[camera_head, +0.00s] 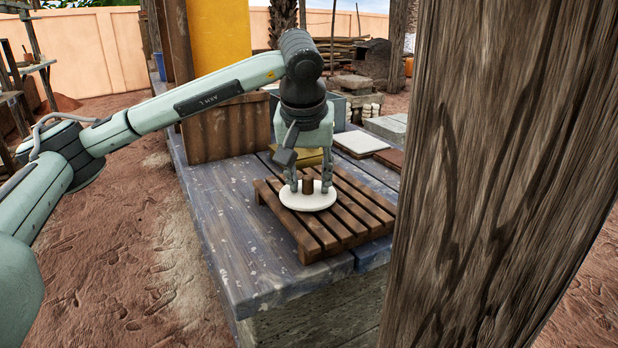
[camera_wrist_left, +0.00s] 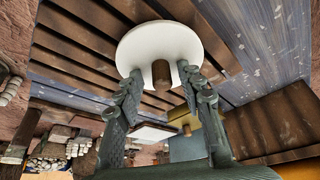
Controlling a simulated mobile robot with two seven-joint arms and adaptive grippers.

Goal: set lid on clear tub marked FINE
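The lid (camera_head: 308,202) is a white round disc with a brown knob (camera_head: 308,184). It lies flat on a brown slatted wooden rack (camera_head: 353,221), knob up. My left gripper (camera_head: 309,187) is right above the lid, pointing down, with its fingers on either side of the knob. In the left wrist view the lid (camera_wrist_left: 160,45) shows with the knob between the fingertips (camera_wrist_left: 160,75), and gaps remain on both sides. The left gripper is open. I cannot make out a clear tub or a FINE label in either view. My right gripper is not in view.
A thick wooden post (camera_head: 500,180) blocks the right of the head view. The rack stands on a worn bluish plank table (camera_head: 232,220). A wooden panel (camera_head: 226,133) stands at the table's back left. Behind the gripper are a yellowish item (camera_head: 297,157) and a white-topped slab (camera_head: 360,143).

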